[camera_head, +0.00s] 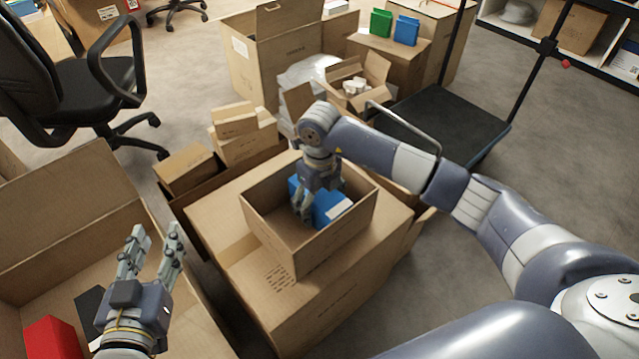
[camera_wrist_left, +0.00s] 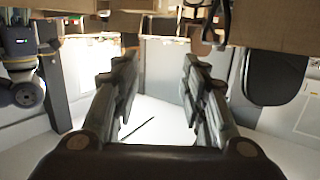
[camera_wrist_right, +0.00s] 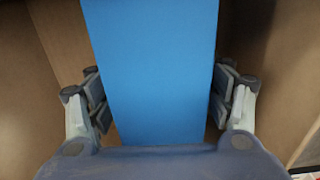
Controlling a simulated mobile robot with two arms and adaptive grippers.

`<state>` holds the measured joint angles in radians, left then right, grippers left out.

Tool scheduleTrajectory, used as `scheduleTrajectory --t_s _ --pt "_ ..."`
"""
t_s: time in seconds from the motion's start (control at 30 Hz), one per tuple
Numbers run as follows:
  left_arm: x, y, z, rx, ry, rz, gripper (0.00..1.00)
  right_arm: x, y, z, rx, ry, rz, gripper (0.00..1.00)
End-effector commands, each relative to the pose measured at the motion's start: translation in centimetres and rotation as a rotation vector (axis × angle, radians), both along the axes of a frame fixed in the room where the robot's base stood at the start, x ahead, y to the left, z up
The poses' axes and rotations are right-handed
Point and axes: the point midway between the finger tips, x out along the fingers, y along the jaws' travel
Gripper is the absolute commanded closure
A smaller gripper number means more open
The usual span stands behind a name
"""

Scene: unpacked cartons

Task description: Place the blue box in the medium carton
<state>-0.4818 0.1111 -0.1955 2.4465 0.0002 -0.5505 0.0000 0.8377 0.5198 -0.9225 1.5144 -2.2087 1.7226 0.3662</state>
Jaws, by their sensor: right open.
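The blue box (camera_head: 330,206) is inside the open medium carton (camera_head: 338,242), toward its right side, with a white label showing on it. The carton stands on top of a larger closed carton. My right gripper (camera_head: 304,214) reaches down into the carton from above, at the box's left part. In the right wrist view the blue box (camera_wrist_right: 155,75) fills the gap between its spread fingers, one on each side. My left gripper (camera_head: 156,238) is open and empty, above the large open carton at the lower left. Its spread fingers also show in the left wrist view (camera_wrist_left: 160,85).
The large closed carton (camera_head: 310,305) supports the medium one. The lower-left open carton (camera_head: 70,240) holds a red box (camera_head: 52,338) and a dark item. Small cartons (camera_head: 240,130) are stacked behind. A black trolley (camera_head: 445,118) stands at back right. Floor at right is clear.

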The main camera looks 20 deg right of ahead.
Motion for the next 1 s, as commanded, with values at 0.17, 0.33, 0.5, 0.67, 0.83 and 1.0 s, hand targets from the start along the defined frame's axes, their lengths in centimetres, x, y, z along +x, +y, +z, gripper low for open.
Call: scheduleTrajectory --t_s 0.17,0.33,0.5,0.67,0.83,1.0 --pt "-1.1 0.8 -2.8 0.038 0.153 0.011 0.6 0.1 -0.1 2.7 -0.001 -0.004 0.0 0.26" --pt "-3.0 1.7 -5.8 0.078 0.323 0.022 0.6 0.1 0.0 5.3 -0.001 -0.004 0.001 0.26" --pt "-5.4 2.7 -8.4 0.117 0.487 0.034 0.6 0.1 0.0 8.0 -0.001 -0.004 0.0 0.26" --pt "-7.6 3.5 -10.2 0.144 0.614 0.042 0.6 0.1 0.0 10.1 -0.001 -0.003 0.001 0.26" --pt "-9.0 4.0 -11.3 0.161 0.693 0.048 0.6 0.1 0.0 11.4 -0.001 -0.001 -0.001 0.26" --pt "-9.5 4.1 -11.6 0.166 0.718 0.05 0.6 0.0 0.0 11.7 -0.001 0.0 -0.001 0.26"
